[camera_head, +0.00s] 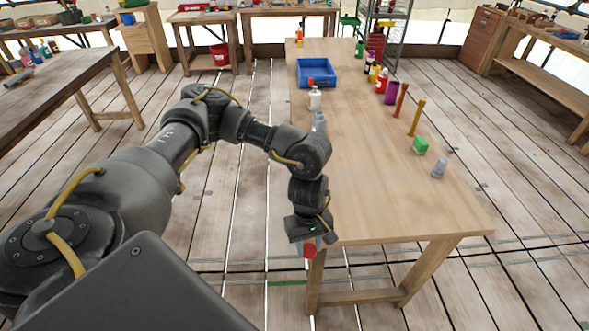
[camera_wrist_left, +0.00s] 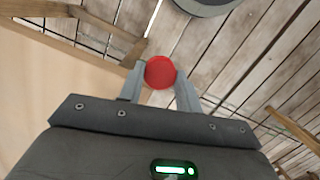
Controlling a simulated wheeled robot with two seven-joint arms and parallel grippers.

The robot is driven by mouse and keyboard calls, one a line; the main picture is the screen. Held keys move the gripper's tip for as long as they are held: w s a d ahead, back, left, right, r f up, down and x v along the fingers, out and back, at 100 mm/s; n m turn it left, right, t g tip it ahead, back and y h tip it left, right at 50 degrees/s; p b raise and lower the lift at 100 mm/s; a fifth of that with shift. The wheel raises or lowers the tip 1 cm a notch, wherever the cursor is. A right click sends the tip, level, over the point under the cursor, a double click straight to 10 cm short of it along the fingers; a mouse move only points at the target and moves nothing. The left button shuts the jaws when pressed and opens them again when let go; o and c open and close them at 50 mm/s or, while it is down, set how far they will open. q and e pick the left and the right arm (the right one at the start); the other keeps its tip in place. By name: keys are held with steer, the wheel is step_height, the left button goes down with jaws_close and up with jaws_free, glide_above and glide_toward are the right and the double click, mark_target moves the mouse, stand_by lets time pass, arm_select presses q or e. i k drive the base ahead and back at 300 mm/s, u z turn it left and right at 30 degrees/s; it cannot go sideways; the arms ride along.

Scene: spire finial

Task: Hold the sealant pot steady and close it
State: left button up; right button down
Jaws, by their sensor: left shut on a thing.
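My left gripper (camera_head: 309,246) points down just off the near left edge of the wooden table (camera_head: 400,205), over the floor. It is shut on a round red thing (camera_head: 309,252). In the left wrist view the red thing (camera_wrist_left: 160,72) shows as a flat disc between the two grey fingertips (camera_wrist_left: 161,84). I cannot tell whether it is a lid or the top of a pot. A white bottle-like container (camera_head: 315,99) and a grey one (camera_head: 319,121) stand on the table's left side, and I cannot tell if either is the sealant pot. My right gripper is out of view.
A blue tray (camera_head: 302,80) sits at the far left of the table. Several coloured containers, including a purple one (camera_head: 391,93), line the right edge. The table's near middle is clear.

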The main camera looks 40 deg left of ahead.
mark_target(318, 120)
steer(key=k, duration=0.5)
steer(key=u, duration=1.9)
steer(key=i, duration=3.25)
steer(key=z, duration=2.95)
